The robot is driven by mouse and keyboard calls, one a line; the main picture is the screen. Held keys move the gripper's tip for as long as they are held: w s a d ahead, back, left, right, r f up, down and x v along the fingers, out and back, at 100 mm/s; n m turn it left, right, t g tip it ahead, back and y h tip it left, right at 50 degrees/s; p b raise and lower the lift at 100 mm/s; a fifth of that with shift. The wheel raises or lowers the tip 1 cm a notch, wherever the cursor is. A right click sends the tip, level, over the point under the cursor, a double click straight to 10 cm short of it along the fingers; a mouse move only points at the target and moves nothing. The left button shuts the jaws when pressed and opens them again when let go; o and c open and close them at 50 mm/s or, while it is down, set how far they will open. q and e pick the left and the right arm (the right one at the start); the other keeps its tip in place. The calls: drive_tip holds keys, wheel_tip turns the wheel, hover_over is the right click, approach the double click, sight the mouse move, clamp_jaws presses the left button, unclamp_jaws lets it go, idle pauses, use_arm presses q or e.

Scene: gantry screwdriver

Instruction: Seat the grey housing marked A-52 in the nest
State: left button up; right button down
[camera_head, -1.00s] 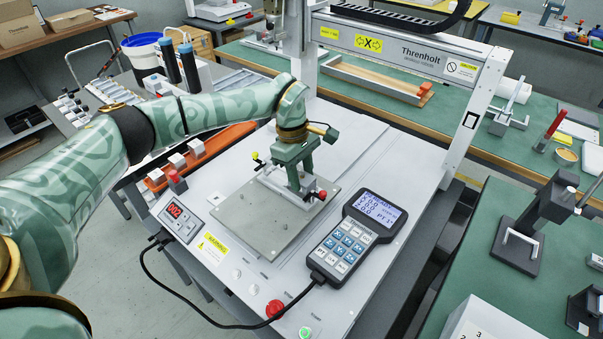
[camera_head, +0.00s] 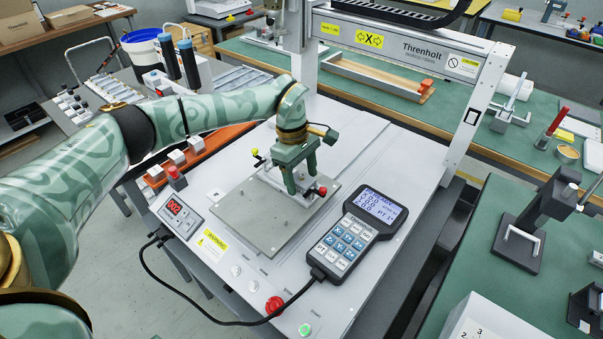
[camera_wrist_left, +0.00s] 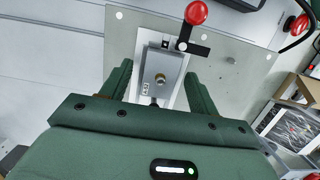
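The grey housing (camera_wrist_left: 162,72), with a brass-coloured round fitting on top, sits in the pale nest (camera_wrist_left: 184,101) between my left gripper's fingers in the left wrist view. In the head view the left gripper (camera_head: 301,184) mostly hides the housing. The nest is on a grey plate (camera_head: 246,222). A red-knobbed clamp (camera_wrist_left: 196,13) is beside the housing. My right gripper is not in view.
A pendant (camera_head: 357,232) lies right of the plate, its cable looping in front. A red button (camera_head: 274,306) is at the machine's front edge. The gantry beam (camera_head: 400,45) crosses behind. An orange rack (camera_head: 200,152) with grey blocks stands left, below my forearm.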

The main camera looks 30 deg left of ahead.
use_arm(q)
drive_tip(key=a+r+p, duration=0.3)
drive_tip(key=r+p, duration=0.2)
drive_tip(key=r, duration=1.1)
drive_tip(key=shift+w, duration=0.25)
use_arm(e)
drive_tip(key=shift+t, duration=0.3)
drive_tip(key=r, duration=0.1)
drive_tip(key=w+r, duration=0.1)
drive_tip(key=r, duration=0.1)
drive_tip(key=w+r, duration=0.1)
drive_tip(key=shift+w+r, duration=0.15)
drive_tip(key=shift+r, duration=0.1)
use_arm(q)
drive_tip(key=shift+f, duration=0.1)
